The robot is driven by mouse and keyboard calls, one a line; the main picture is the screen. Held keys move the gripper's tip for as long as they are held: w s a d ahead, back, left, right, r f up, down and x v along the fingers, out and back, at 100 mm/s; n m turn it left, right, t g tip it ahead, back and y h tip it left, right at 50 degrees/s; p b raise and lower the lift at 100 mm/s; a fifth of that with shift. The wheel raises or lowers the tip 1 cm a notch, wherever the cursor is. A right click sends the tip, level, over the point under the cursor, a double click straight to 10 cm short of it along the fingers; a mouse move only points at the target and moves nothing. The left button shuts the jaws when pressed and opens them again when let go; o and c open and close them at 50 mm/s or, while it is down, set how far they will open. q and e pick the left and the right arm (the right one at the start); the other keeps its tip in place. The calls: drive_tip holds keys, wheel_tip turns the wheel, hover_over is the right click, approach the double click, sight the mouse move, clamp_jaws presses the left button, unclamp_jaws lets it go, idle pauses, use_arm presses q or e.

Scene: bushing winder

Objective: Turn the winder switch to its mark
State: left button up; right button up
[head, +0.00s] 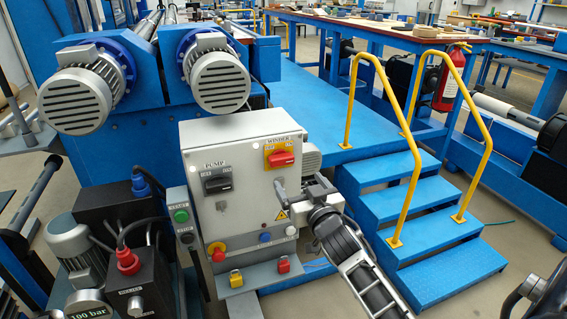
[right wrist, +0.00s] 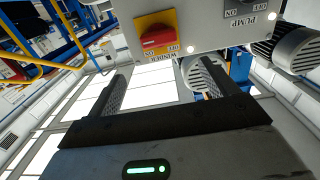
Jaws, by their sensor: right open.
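The winder switch (head: 281,159) is a red handle on a yellow square plate, at the upper right of the grey control box (head: 228,215). Its handle lies roughly level, and the WINDER label is above it. In the right wrist view the switch (right wrist: 158,37) appears upside down, near the top. My right gripper (head: 300,190) is open and empty, in front of the box and a little below the switch. In the wrist view its two fingers (right wrist: 160,86) stand wide apart, and the switch is beyond them, untouched. My left gripper is not in view.
The black PUMP switch (head: 216,183) is left of the winder switch. Below are a red button (head: 218,254), a blue button (head: 265,237) and a yellow warning label (head: 282,214). Blue steps (head: 410,200) with yellow handrails stand to the right. Two motors (head: 220,82) are above.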

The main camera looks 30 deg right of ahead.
sight(283, 159)
drive_tip(key=b+x, duration=0.1)
drive_tip(key=x, duration=0.9)
drive_tip(key=shift+w+d+b, duration=0.1)
drive_tip(key=shift+w+b, duration=0.1)
drive_tip(key=shift+b, duration=0.2)
drive_tip(key=shift+x, duration=0.8)
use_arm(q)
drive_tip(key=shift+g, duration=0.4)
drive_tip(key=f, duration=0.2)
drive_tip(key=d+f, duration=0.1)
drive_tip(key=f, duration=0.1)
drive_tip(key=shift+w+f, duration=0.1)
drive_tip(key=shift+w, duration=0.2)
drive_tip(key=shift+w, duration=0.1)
use_arm(e)
drive_tip(key=c, duration=1)
